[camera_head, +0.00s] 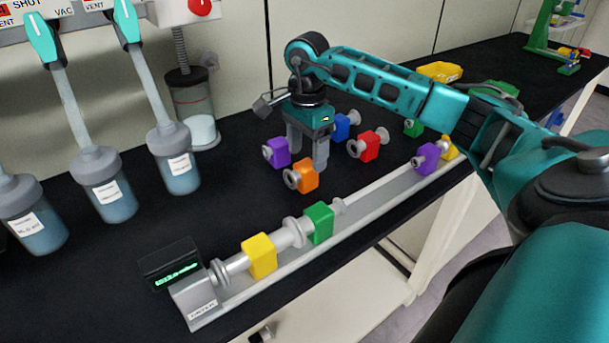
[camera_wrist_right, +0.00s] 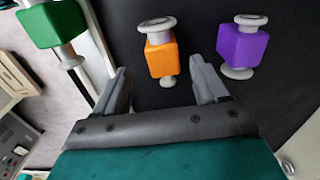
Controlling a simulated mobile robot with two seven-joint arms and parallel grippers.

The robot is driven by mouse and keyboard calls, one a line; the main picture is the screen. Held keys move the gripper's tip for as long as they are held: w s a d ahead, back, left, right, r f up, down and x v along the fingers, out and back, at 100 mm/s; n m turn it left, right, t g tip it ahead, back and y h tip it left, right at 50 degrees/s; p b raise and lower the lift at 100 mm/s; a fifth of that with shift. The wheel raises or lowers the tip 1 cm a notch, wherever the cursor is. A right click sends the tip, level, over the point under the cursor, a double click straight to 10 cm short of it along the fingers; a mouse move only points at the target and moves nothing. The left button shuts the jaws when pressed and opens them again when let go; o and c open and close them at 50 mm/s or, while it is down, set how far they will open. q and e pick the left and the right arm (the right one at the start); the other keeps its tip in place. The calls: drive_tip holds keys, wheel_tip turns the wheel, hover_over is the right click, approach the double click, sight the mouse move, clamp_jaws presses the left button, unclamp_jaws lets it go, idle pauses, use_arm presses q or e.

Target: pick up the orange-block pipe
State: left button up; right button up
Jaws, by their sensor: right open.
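The orange-block pipe (camera_head: 305,177) lies on the black bench top, an orange block with a grey flanged end. In the right wrist view the orange-block pipe (camera_wrist_right: 161,55) sits just beyond the fingertips, roughly in line with the gap between them. My right gripper (camera_head: 307,160) is open with its fingers pointing down, close behind the orange-block pipe in the head view. I see no contact with the orange block. My left gripper is not in view.
A purple-block pipe (camera_head: 277,152) stands close to the left of the orange one; red (camera_head: 368,148) and blue (camera_head: 342,128) ones are nearby. A long rail (camera_head: 370,205) with yellow, green and purple blocks runs along the front. Flasks (camera_head: 175,160) hang at left.

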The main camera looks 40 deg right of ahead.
sight(305, 165)
drive_tip(key=f, duration=0.4)
drive_tip(key=shift+w+a+f, duration=0.1)
drive_tip(key=shift+w+f, duration=0.1)
drive_tip(key=shift+f, duration=0.1)
drive_tip(key=c, duration=1.2)
